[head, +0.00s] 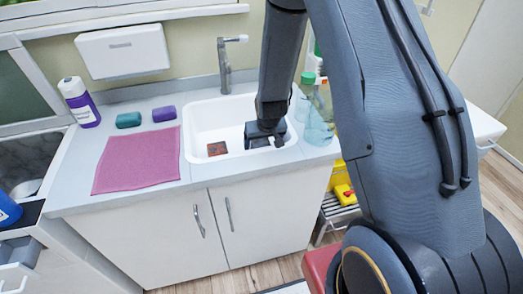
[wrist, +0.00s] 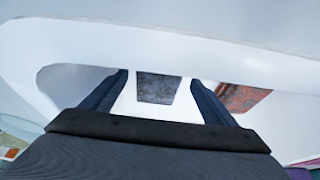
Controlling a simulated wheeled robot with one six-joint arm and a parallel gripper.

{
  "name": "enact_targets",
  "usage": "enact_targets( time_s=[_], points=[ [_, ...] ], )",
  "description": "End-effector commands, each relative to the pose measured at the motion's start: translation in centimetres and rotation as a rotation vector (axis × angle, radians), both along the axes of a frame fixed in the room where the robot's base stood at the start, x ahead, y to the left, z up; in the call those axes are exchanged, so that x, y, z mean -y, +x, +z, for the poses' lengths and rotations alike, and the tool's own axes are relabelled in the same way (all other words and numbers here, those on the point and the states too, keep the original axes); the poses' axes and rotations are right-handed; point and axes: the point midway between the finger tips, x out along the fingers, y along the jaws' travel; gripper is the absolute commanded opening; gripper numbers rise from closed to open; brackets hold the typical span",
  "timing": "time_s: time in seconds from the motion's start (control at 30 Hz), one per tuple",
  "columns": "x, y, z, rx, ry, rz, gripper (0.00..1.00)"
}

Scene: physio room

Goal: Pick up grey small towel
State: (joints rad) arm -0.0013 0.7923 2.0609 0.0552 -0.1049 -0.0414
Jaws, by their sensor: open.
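A small dark grey, mottled piece of cloth (wrist: 157,88), seemingly the grey small towel, lies in the white sink (head: 190,124). In the wrist view it shows ahead, between my two fingers. My gripper (head: 276,139) reaches down into the right part of the sink. In the wrist view my gripper (wrist: 159,84) has its fingers spread apart and holds nothing. I cannot tell how far the grey cloth is from the fingertips. In the head view my gripper and arm hide it.
A reddish-brown patterned piece (head: 217,148) lies in the sink's left part. A pink towel (head: 137,160), teal (head: 128,120) and purple (head: 164,114) blocks and a purple bottle (head: 79,102) are on the counter. The faucet (head: 224,65) stands behind; clear bottles (head: 319,118) stand at right.

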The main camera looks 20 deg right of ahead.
Motion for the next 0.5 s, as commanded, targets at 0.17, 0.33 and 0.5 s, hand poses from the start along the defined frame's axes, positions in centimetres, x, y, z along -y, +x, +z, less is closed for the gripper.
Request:
enact_targets(
  time_s=[0.17, 0.33, 0.5],
  points=[
    [0.0, 0.6, -1.7, -0.002, 0.000, -0.001, 0.80],
    [0.0, 0.9, -2.3, -0.001, 0.000, -0.001, 0.80],
    [0.0, 0.9, -2.4, 0.000, 0.000, -0.001, 0.80]
  ],
)
